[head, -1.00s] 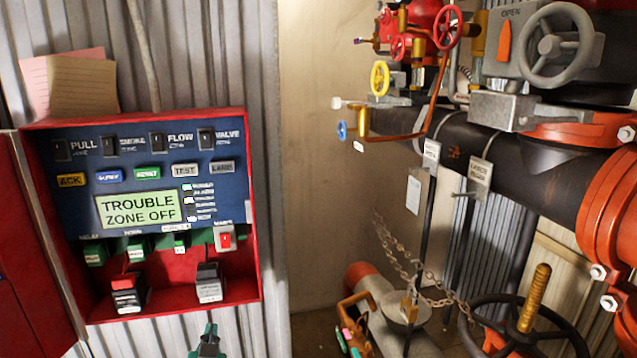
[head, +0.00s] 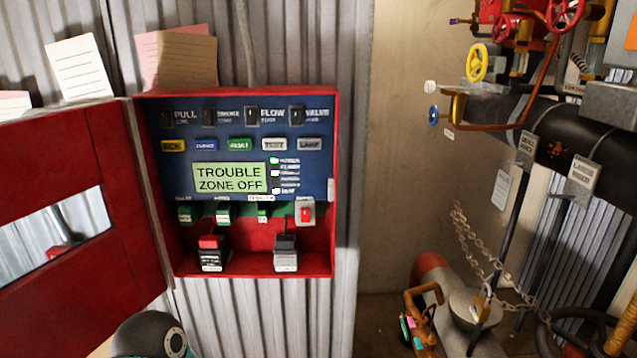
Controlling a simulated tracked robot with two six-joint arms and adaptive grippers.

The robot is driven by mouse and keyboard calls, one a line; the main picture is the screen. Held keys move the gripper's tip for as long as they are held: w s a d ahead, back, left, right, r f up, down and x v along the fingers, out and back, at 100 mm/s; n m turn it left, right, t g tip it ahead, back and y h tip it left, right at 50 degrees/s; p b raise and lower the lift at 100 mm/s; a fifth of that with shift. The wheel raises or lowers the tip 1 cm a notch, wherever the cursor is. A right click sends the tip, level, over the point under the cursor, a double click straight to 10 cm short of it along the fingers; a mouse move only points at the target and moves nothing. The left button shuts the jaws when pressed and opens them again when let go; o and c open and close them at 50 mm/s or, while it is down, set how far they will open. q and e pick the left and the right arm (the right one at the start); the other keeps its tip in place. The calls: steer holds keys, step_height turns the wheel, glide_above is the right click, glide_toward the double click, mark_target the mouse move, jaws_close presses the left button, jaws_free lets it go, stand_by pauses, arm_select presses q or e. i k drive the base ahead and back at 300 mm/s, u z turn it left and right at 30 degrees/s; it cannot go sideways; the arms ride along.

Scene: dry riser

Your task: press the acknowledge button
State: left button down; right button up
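The red alarm panel box (head: 335,180) stands open on the corrugated wall, left of the middle of the head view. The acknowledge button (head: 173,145) is the yellow one marked ACK, at the left end of a row of several buttons on the blue face. The display (head: 229,177) below it reads "TROUBLE ZONE OFF". Nothing covers the button. A rounded dark part of my arm shows at the bottom edge, below the panel. Neither gripper's fingers are in view.
The red panel door (head: 95,150) with its window is swung open to the left. Paper notes (head: 180,58) are above the box. Pipes, a yellow valve wheel (head: 477,62) and a chain (head: 475,245) fill the right side. The space before the panel's face is clear.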

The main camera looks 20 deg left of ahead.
mark_target(167, 145)
steer(key=u, duration=0.65)
steer(key=k, duration=1.1)
steer(key=u, duration=0.35)
steer(key=i, duration=1)
